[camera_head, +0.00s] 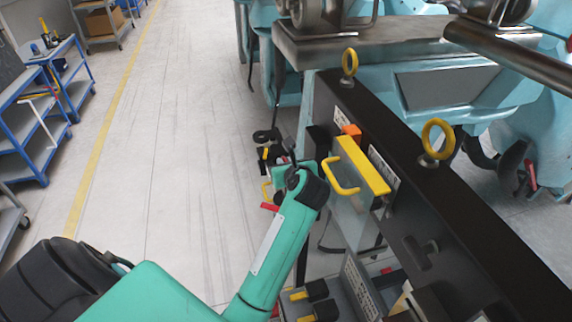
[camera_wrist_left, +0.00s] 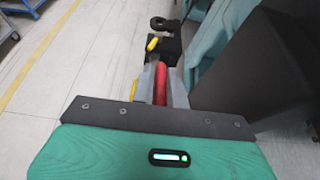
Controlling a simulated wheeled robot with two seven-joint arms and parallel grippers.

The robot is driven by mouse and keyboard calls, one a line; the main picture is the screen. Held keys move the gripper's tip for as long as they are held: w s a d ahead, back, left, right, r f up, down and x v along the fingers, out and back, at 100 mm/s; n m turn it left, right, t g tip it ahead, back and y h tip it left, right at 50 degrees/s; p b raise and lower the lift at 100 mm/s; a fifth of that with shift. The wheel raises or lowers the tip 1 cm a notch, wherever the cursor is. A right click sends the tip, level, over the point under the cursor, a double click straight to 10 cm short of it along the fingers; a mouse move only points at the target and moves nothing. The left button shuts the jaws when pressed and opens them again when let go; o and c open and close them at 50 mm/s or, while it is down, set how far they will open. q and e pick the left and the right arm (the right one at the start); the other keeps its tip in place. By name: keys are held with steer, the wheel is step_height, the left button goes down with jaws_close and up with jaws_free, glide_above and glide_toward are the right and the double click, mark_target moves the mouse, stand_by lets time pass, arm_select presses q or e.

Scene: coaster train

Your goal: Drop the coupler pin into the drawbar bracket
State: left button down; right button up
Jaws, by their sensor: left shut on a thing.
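My left gripper (camera_wrist_left: 160,84) is shut on a red cylindrical part, which I take to be the coupler pin (camera_wrist_left: 160,86); its lower end is not clear. In the head view a bit of the red pin (camera_head: 268,207) shows beside my left wrist, to the left of the black beam. A black block with a round eye (camera_wrist_left: 165,26) and a yellow lever lies beyond the fingertips, apart from the pin. It may be the drawbar bracket and shows in the head view (camera_head: 267,137) too, but I cannot tell its opening. My right gripper is not in view.
A long black beam (camera_head: 455,215) with yellow lifting eyes runs along the right. A yellow handle (camera_head: 345,178) juts out close to my left wrist. Blue shelves (camera_head: 40,110) stand at the far left. The floor between is clear.

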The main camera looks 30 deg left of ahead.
arm_select(q)
steer(key=shift+r+p, duration=0.7)
steer(key=shift+r, duration=0.8)
steer(key=shift+f+b, duration=0.75)
steer(key=shift+f, duration=0.15)
steer(key=shift+f+b, duration=2)
steer(key=shift+f, duration=0.5)
steer(key=shift+f+b, duration=2.15)
steer(key=shift+f, duration=0.55)
steer(key=c, duration=1.3)
jaws_free()
